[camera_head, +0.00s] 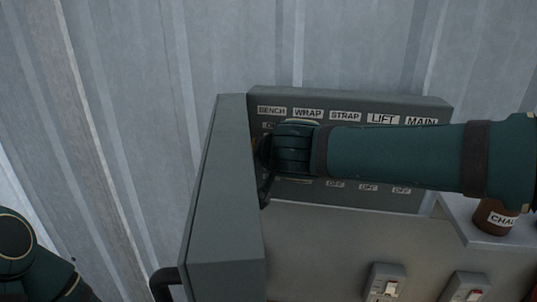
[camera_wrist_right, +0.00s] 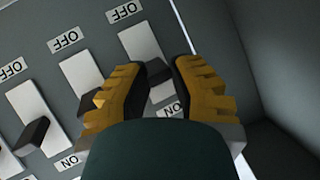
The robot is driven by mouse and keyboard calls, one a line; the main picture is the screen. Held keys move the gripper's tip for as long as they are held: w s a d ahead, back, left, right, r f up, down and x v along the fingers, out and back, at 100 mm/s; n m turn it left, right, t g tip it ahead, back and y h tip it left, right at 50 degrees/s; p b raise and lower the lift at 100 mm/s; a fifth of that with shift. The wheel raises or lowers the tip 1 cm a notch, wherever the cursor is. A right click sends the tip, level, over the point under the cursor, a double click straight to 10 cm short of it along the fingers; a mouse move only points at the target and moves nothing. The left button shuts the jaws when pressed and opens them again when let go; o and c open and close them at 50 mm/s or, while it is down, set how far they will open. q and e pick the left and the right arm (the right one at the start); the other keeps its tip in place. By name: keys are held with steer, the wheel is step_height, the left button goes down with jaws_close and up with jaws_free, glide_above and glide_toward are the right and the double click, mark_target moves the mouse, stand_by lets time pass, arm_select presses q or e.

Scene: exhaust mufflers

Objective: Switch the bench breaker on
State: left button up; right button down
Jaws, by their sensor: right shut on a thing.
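The grey breaker panel (camera_head: 350,194) is on the wall, with labels BENCH, WRAP, STRAP, LIFT and MAIN along its top. The BENCH label (camera_head: 271,111) is at the far left. My right gripper (camera_head: 265,158) reaches in from the right and covers the area below that label. In the wrist view, seen upside down, its yellow fingers (camera_wrist_right: 163,72) are shut around the dark bench lever (camera_wrist_right: 160,77) of the end switch. That lever sits toward the ON end of its white slot, partly hidden by the fingers. My left gripper is not in view; only its arm shows at lower left.
The panel's open grey door (camera_head: 225,200) stands close to the left of my right gripper. Neighbouring levers (camera_wrist_right: 32,134) sit toward ON beside the fingers. A brown jar (camera_head: 494,218) is on a shelf at right. Wall switches (camera_head: 386,284) are below.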

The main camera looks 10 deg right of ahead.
steer(key=shift+d+f+g, duration=0.15)
steer(key=shift+g, duration=0.15)
stand_by(0.4)
steer(key=c, duration=0.7)
jaws_free()
steer(key=shift+w+d, duration=0.1)
steer(key=shift+a+f+t, duration=0.1)
steer(key=shift+a+t, duration=0.1)
steer(key=shift+t, duration=0.3)
